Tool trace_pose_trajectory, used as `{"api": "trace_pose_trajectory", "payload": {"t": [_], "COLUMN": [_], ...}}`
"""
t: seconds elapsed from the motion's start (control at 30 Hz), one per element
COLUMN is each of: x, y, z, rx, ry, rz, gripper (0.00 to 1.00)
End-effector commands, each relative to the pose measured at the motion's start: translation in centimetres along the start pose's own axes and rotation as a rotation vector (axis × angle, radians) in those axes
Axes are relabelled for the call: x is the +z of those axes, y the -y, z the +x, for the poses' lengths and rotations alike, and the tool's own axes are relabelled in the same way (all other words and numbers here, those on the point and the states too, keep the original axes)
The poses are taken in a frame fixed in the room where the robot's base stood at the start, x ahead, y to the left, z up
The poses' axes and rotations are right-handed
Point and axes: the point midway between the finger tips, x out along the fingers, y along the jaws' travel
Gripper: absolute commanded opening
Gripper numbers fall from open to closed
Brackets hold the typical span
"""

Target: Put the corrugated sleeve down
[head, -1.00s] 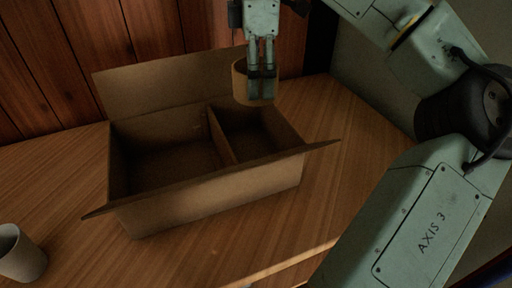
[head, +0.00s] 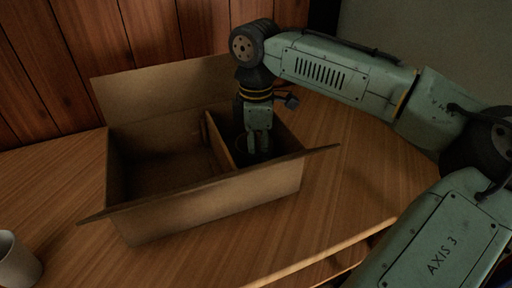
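An open cardboard box (head: 215,205) stands on the wooden table, with a divider (head: 218,143) making a large left compartment and a smaller right one. My gripper (head: 258,152) points down into the right compartment. Its fingers are close together on the wall of the brown corrugated sleeve (head: 242,146), which sits low and upright inside this compartment. Shadow, the fingers and the box's front wall hide most of the sleeve. I cannot see whether its base touches the box floor.
A pale, open-topped cylinder (head: 17,262) stands on the table at the lower left. The box's flaps stick out, with one raised at the back (head: 160,92). A wood-panelled wall rises behind. The table right of the box is clear.

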Motion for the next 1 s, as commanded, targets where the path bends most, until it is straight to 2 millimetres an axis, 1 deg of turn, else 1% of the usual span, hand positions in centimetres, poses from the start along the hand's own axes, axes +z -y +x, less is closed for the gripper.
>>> {"api": "trace_pose_trajectory", "payload": {"t": [0.17, 0.3, 0.33, 0.63, 1.0], "x": [-0.01, -0.03, -0.02, 0.00, 0.02], "y": [-0.02, 0.00, 0.00, -0.01, -0.03], "z": [-0.04, 0.29, 0.32, 0.26, -0.02], "rx": [0.001, 0.000, 0.000, 0.000, 0.001], "ry": [0.000, -0.002, -0.002, 0.000, 0.001], "rz": [0.000, -0.001, -0.001, 0.000, 0.001], "gripper": [0.42, 0.42, 0.62, 0.81, 0.81]}}
